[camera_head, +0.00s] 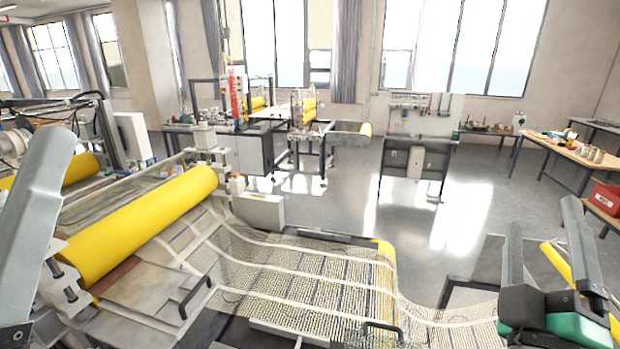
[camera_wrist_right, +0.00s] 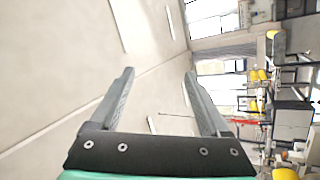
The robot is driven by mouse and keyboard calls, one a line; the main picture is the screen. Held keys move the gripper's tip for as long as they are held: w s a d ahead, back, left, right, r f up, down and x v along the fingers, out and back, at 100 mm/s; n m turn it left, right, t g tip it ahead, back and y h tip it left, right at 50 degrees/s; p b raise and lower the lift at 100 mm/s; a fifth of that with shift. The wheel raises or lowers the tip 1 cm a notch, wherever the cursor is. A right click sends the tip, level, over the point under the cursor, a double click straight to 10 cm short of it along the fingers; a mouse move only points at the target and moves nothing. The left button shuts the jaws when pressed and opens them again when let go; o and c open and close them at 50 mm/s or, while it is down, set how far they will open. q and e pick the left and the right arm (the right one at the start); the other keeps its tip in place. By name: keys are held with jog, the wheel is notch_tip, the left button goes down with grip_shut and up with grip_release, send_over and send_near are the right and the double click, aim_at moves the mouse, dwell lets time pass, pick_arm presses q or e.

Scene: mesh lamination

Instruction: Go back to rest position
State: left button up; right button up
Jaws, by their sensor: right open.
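My right gripper (camera_head: 542,218) is at the lower right of the head view, its two grey fingers pointing up and spread apart. In the right wrist view the right gripper (camera_wrist_right: 158,74) is open, with nothing between its fingers. A large grey part of my left arm, perhaps a gripper finger, rises at the left edge of the head view. It is cut off by the frame, so its jaw state cannot be told. The pale mesh (camera_head: 300,272) lies over the machine bed and runs right, passing behind my right gripper. A yellow roller (camera_head: 145,225) lies across the machine at left.
A white box (camera_head: 259,210) sits beside the mesh. Workstations stand farther back, including a panel stand (camera_head: 415,150). A wooden table (camera_head: 568,150) and a red bin (camera_head: 606,196) are at right. The grey floor (camera_head: 340,205) between them is largely clear.

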jog(key=s+a+r+m+t+y, duration=0.5)
jog(key=s+a+r+t+y, duration=0.3)
jog(key=s+r+y, duration=0.4)
notch_tip(320, 180, up, 19)
jog(key=w+m+g+y+p, duration=0.1)
jog(key=p, duration=1.8)
jog(key=shift+w+a+p, duration=0.25)
jog(key=shift+a+p, duration=0.05)
jog(key=shift+a, duration=0.15)
jog(key=shift+r, duration=0.15)
